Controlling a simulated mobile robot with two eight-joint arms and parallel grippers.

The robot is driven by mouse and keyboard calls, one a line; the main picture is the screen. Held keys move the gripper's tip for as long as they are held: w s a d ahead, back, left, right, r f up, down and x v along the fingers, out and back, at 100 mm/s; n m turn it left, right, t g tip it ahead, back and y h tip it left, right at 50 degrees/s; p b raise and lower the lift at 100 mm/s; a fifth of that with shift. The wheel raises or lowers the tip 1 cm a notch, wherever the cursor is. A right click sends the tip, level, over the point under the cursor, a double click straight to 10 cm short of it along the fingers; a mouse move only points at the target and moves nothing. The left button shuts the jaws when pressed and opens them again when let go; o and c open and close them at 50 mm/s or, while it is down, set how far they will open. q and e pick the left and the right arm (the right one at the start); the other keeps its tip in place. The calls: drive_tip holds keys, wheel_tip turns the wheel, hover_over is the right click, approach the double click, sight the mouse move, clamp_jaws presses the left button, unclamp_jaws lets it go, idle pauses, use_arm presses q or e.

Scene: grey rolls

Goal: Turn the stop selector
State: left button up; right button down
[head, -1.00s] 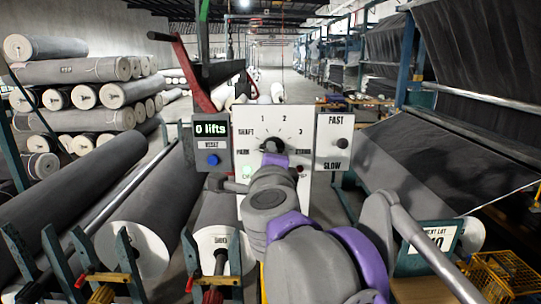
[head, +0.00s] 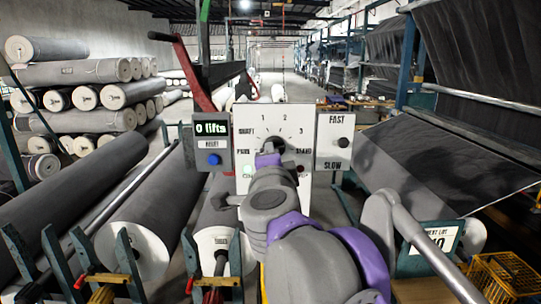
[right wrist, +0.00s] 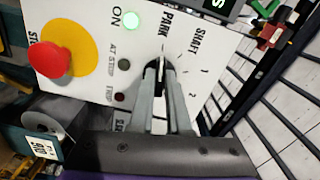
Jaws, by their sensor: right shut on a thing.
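The stop selector (head: 274,142) is a dark knob on a white panel (head: 245,117) with marks around it that include SHAFT, 1, 2 and 3. In the right wrist view the black knob (right wrist: 162,68) has a pale line that points about toward the PARK mark. My right gripper (head: 268,152) is in front of the panel, and its arm hides the panel's lower part. In the right wrist view its two grey fingers (right wrist: 161,78) are shut on the knob, one on each side. My left gripper is not in view.
A dark box (head: 212,131) reading "0 lifts" with a blue button is left of the panel. A FAST/SLOW switch plate (head: 333,125) is to the right. A red stop button (right wrist: 48,60) and a lit green lamp (right wrist: 133,21) share the selector's panel. Grey rolls (head: 150,210) lie left.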

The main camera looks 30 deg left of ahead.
drive_tip(key=c, duration=0.9)
unclamp_jaws()
drive_tip(key=b+v, duration=0.1)
drive_tip(key=v, duration=0.9)
drive_tip(key=shift+s+d+b, duration=0.3)
